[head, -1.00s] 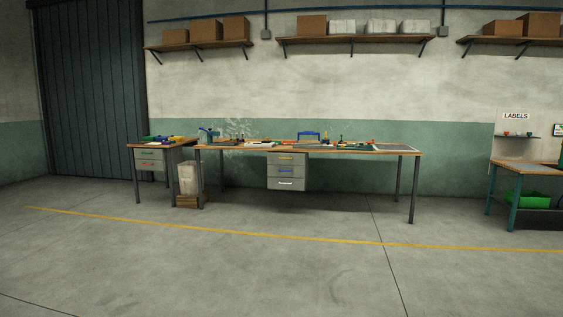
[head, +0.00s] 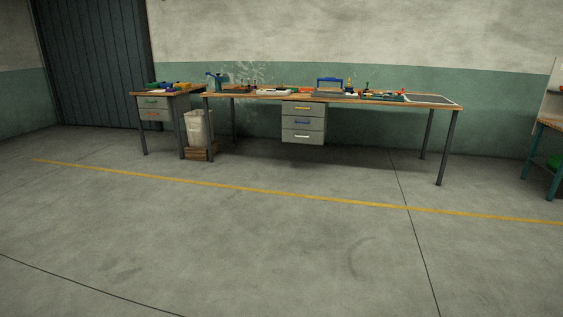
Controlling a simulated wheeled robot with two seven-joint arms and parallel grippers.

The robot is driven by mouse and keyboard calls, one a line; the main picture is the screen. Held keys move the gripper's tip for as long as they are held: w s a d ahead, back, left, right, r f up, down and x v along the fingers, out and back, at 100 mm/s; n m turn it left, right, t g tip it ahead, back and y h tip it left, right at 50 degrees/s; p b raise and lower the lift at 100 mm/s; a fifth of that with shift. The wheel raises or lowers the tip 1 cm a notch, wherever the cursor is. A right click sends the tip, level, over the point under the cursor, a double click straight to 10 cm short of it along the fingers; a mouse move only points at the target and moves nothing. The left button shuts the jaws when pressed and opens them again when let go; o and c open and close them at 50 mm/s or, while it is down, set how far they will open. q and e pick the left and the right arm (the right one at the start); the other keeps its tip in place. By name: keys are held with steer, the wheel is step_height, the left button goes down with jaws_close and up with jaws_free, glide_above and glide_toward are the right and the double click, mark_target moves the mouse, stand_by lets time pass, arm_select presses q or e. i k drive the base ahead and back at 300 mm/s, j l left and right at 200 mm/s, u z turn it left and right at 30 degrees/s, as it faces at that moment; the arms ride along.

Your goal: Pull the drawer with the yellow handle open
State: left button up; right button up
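The drawer with the yellow handle (head: 302,108) is the top one of three in a grey drawer unit (head: 316,131) under the long workbench. It looks shut, its front level with the drawers below. The middle drawer has a blue handle (head: 302,122) and the bottom one a white handle (head: 302,136). The unit stands well ahead across the floor. Neither of my grippers is in view.
A smaller bench (head: 165,92) with green- and red-handled drawers stands left of the long bench. A pale bin (head: 197,128) on a wooden crate (head: 201,153) stands between them. Open floor (head: 270,240) with a yellow line (head: 280,192) lies ahead. A teal-legged table (head: 526,165) is at right.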

mark_target(317, 108)
steer(key=i+z, duration=0.2)
steer(key=i, duration=2.9)
